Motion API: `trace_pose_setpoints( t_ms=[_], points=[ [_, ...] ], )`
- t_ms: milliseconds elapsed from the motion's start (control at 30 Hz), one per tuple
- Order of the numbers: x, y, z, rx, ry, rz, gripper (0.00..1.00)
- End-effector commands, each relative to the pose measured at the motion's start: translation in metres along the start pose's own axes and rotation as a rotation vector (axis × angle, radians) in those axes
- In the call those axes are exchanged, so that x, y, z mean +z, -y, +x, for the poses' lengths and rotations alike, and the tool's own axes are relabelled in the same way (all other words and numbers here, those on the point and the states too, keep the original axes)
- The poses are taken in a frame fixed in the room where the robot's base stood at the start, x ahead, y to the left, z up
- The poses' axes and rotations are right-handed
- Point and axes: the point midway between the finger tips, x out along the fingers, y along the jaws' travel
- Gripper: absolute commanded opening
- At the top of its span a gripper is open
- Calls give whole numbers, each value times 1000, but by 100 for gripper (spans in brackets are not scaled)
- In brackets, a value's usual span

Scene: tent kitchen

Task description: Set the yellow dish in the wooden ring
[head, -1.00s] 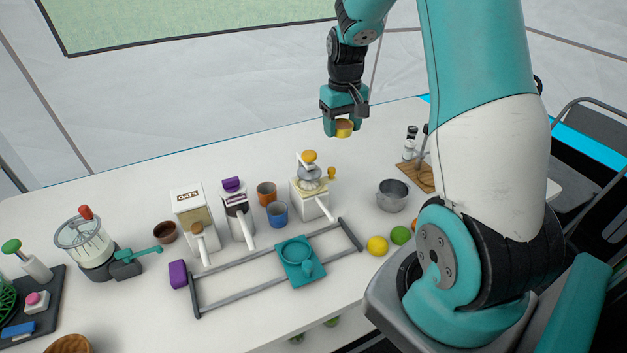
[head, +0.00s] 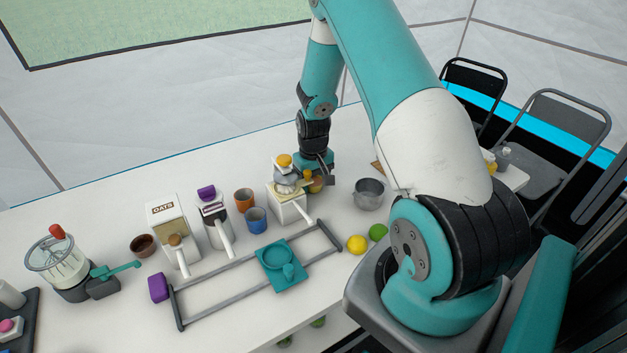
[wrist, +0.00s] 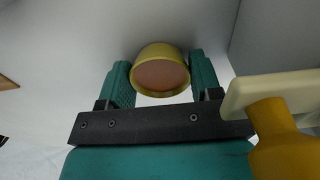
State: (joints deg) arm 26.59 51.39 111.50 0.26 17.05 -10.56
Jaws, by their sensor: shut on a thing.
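My gripper (wrist: 160,82) is shut on the yellow dish (wrist: 145,53), whose round face shows pinkish-brown between the two teal fingers in the wrist view. In the head view my gripper (head: 317,180) is low behind the white dispenser with yellow knobs (head: 290,207), and the dish (head: 315,186) shows partly beside it. I cannot tell whether the dish touches the table. I cannot make out the wooden ring in either current view.
The dispenser's yellow knob and cream part (wrist: 270,120) are close at the right in the wrist view. A grey pot (head: 369,194) stands right of my gripper. A teal holder (head: 278,262) sits on a grey rail frame.

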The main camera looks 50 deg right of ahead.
Motion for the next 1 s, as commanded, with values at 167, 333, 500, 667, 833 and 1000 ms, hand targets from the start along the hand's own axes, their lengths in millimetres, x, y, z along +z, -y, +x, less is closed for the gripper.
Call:
trace_pose_setpoints(
  t_ms=[167,333,500,667,833,1000],
  points=[
    [0,0,1,0,0,0,45],
    [0,0,2,0,0,0,77],
    [0,0,2,0,0,0,84],
    [0,0,0,0,0,0,84],
    [-1,0,-19,1,-4,0,84],
    [-1,0,-56,1,-7,0,84]
  ],
)
